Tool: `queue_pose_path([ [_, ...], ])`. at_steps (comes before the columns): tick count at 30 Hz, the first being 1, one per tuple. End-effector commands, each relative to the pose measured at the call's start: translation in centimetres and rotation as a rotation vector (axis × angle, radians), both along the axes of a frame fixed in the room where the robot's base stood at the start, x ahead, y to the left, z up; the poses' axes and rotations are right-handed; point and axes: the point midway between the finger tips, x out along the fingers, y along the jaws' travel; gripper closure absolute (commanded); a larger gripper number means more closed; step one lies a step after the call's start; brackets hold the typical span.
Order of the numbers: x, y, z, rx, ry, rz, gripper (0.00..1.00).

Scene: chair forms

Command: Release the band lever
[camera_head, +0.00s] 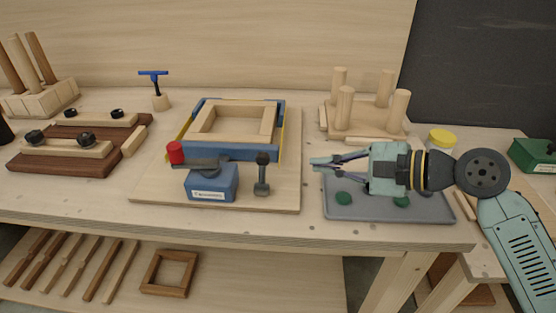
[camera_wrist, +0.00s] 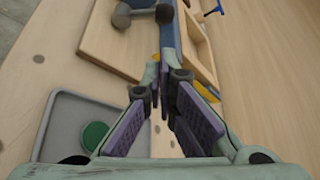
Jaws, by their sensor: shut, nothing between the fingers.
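The band lever (camera_head: 208,163) is a dark grey bar with a red knob (camera_head: 175,152) at its left end. It lies across the top of a blue labelled block (camera_head: 211,184) at the front of a wooden board. Behind it, a blue and yellow band (camera_head: 235,150) surrounds a square wooden frame (camera_head: 203,122). My gripper (camera_head: 316,163) is shut and empty, right of the board, pointing left. The wrist view shows its fingers (camera_wrist: 165,85) close together, with part of the blue band (camera_wrist: 170,38) beyond. The lever's red knob is not visible there.
A grey tray (camera_head: 395,208) with green discs lies under my gripper. A pegged wooden form (camera_head: 360,128) stands behind it. Bare table lies along the front edge.

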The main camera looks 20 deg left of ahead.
Motion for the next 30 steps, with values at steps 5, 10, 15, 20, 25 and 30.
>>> queue_pose_path([
  [5,0.0,0.1,0.0,0.000,-0.003,0.001,1.00],
  [10,0.1,1.4,-0.3,-0.003,-0.003,0.005,1.00],
  [15,0.5,4.3,-1.2,-0.005,-0.004,0.006,1.00],
  [20,0.9,7.0,-2.1,-0.004,-0.005,0.006,1.00],
  [25,1.3,8.8,-2.8,-0.002,-0.005,0.003,1.00],
  [30,1.4,9.5,-3.1,-0.001,-0.006,0.002,1.00],
])
